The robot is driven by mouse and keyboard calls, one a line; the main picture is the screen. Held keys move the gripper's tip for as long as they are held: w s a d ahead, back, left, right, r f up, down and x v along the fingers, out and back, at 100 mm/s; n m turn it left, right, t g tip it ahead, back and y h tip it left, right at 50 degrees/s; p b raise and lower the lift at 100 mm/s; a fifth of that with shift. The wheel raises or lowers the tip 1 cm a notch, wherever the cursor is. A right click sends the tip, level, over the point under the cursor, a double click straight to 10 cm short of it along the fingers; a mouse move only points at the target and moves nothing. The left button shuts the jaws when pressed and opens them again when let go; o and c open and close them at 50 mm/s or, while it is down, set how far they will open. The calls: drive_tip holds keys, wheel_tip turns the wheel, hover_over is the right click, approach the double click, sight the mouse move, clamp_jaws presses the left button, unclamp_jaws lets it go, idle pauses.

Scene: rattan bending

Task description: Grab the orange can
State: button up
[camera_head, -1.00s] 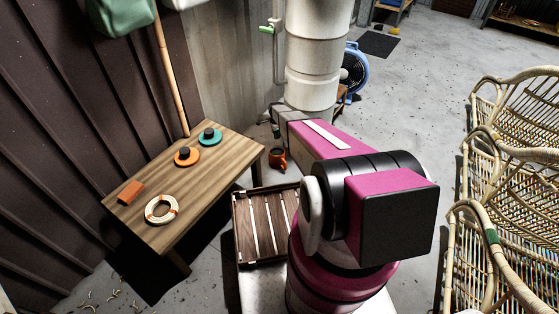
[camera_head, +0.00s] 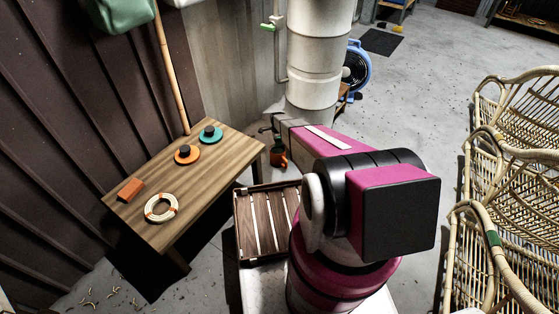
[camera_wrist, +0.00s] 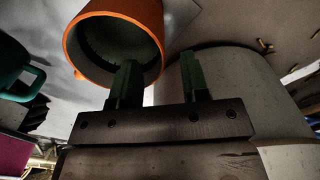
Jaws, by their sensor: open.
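The orange can (camera_head: 281,161) stands on the grey floor beside the foot of the large white pipe, with its upper part hidden by my gripper (camera_head: 276,143). In the wrist view the can (camera_wrist: 148,13) shows large at the top, with its round orange rim and dark open inside facing the camera. My gripper (camera_wrist: 158,62) is open, with two dark green fingers apart. The left finger overlaps the can's opening; I cannot tell whether it is inside or only in front of it. The right finger is right of the can, before a pale round surface.
The white pipe (camera_head: 315,65) rises close behind the can. A wooden table (camera_head: 205,185) stands to the left, and a slatted wooden crate (camera_head: 240,238) sits nearer. A blue fan (camera_head: 356,68) is behind the pipe. Rattan chairs (camera_head: 500,170) line the right. A teal object (camera_wrist: 18,82) shows in the wrist view.

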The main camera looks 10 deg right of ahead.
wheel_tip(320, 180, down, 3)
drive_tip(key=shift+r, duration=0.1)
clamp_jaws()
drive_tip(key=shift+r, duration=0.1)
idle(1.3)
